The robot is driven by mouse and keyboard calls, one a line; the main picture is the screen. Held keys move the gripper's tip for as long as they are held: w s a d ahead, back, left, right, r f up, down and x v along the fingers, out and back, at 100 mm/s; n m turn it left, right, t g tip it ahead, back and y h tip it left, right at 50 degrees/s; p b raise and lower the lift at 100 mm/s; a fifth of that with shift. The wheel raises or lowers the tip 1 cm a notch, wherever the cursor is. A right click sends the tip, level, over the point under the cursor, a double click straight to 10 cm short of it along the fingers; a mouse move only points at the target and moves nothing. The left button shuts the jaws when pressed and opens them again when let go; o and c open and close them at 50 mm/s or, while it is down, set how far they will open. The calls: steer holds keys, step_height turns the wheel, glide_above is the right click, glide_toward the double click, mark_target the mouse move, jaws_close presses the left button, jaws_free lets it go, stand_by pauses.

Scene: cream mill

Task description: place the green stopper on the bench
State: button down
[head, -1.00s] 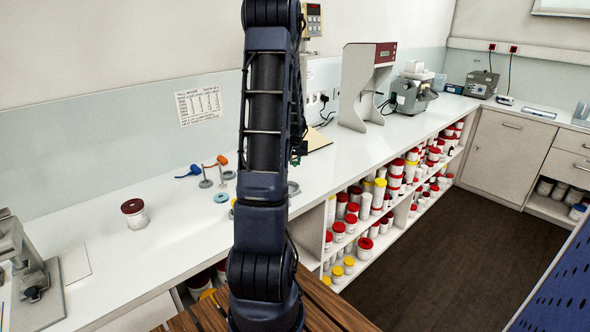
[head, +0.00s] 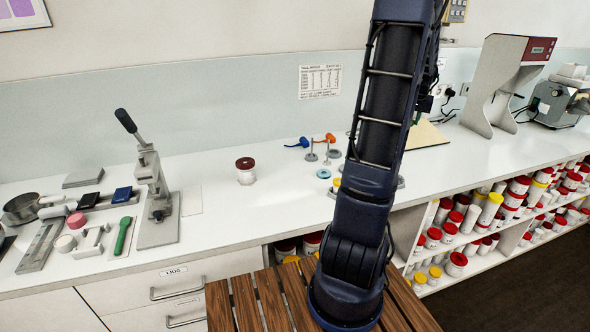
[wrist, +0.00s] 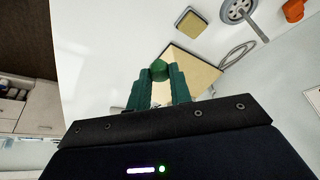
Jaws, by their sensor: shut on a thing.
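In the wrist view the green stopper (wrist: 158,70) sits between the green fingertips of my gripper (wrist: 159,79), which is shut on it. The stopper is held above the white bench, with a tan board behind it. In the head view the white bench (head: 270,190) runs along the wall. There my arm stands in front of the bench, and my gripper and the stopper are hidden or cannot be made out behind it.
A red-lidded jar (head: 245,171) stands on the bench with clear room around it. A lever press (head: 154,195) and small tools stand to the left. Orange (head: 324,137) and blue (head: 298,143) handled items lie behind. A tall grey stand (head: 505,85) is at the right.

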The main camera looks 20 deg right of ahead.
steer(key=w+a+r+n+t+y, duration=0.15)
steer(key=w+a+n, duration=0.3)
steer(key=a, duration=0.75)
steer(key=w+a+n+y, duration=0.2)
steer(key=w+a+n, duration=0.25)
steer(key=a, duration=0.75)
steer(key=s+a+f+n+g+y, duration=0.1)
steer(key=a+f+n+g+y, duration=0.15)
steer(key=a+n, duration=1.25)
steer(key=shift+a+f+m+t, duration=0.15)
steer(key=shift+a+f+m, duration=0.9)
steer(key=shift+f, duration=2.05)
steer(key=shift+a+f+m+t, duration=0.2)
steer(key=shift+a+f+m, duration=0.85)
steer(key=shift+f, duration=2.1)
steer(key=shift+a+f+m+t, duration=0.15)
steer(key=shift+a+f+m, duration=0.9)
steer(key=shift+f, duration=2.05)
steer(key=shift+f, duration=0.15)
steer(key=c, duration=1.6)
jaws_free()
steer(key=o, duration=0.3)
